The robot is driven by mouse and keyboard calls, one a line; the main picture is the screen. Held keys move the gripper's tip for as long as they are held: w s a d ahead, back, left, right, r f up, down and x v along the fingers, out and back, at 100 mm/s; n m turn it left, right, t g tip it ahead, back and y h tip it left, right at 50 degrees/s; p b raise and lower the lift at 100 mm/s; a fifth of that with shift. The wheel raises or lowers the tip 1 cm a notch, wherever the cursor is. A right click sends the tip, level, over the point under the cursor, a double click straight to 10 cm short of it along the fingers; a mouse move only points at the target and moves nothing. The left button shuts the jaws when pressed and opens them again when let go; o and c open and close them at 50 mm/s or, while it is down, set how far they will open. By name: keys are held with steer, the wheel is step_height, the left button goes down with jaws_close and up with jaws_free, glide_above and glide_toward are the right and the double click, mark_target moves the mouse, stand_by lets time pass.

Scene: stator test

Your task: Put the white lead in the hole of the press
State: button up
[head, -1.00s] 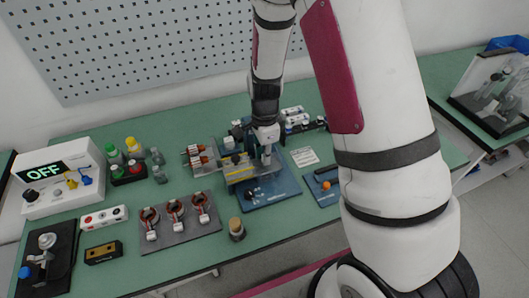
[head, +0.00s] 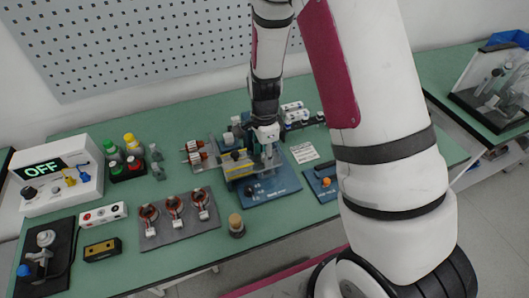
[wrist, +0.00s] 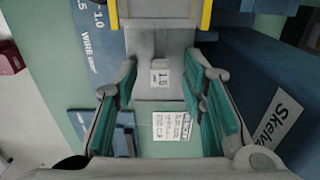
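A machine with a blue base (head: 270,190), which looks like the press, stands at the middle of the bench in the head view. My gripper (head: 267,155) is down at its right side. I cannot tell whether the fingers touch the block. A blue panel marked "WIRE" (wrist: 98,45) is beside it. I cannot make out the white lead or the hole of the press in either view.
Three copper-wound stators stand on a grey plate (head: 180,236) left of the press. A brown-topped pot (head: 236,226) stands in front. A white tester reading "OFF" (head: 58,180), bottles and a black-based device (head: 45,262) are further left. Bare green bench shows at the front.

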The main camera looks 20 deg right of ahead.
step_height(320, 180, up, 12)
stand_by(0.5)
stand_by(0.8)
steer(key=s+r+n+t, duration=0.1)
steer(key=s+r+n, duration=0.4)
steer(key=r, duration=0.2)
steer(key=s+r+n+t, duration=0.2)
steer(key=s+r+n, duration=0.2)
steer(key=r, duration=0.4)
steer(key=s+r+n+t, duration=0.2)
steer(key=s+r+n, duration=0.3)
steer(key=s+n, duration=0.4)
steer(key=s, duration=0.3)
steer(key=shift+r, duration=0.35)
steer(key=shift+w, duration=0.1)
